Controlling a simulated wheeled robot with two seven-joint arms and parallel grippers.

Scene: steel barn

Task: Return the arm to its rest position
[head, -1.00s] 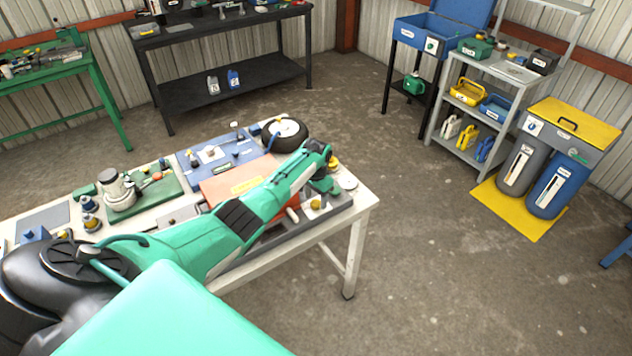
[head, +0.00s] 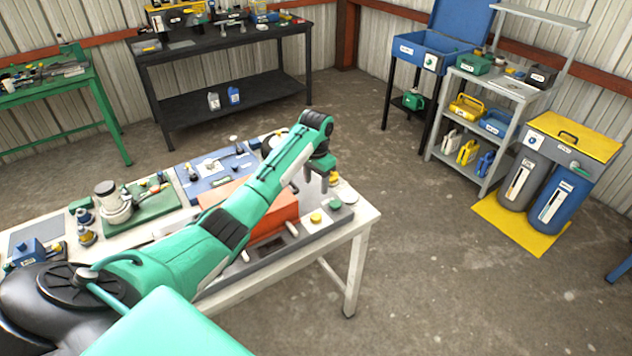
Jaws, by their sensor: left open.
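My left arm reaches in from the lower left across the white workbench (head: 338,243). My left gripper (head: 316,188) hangs below the green wrist over the bench's right end, with its fingers pointing down. It is open and I see nothing between the fingers. An orange-red box (head: 283,208) stands behind and beside the forearm, partly hidden by it. My right gripper is out of view.
On the bench are a grey tray with yellow knobs (head: 316,217), a blue mat (head: 205,185) and a green board (head: 148,210). A black bench (head: 230,102) stands behind. A grey shelf (head: 432,140) and bins (head: 560,200) stand right. The floor between is clear.

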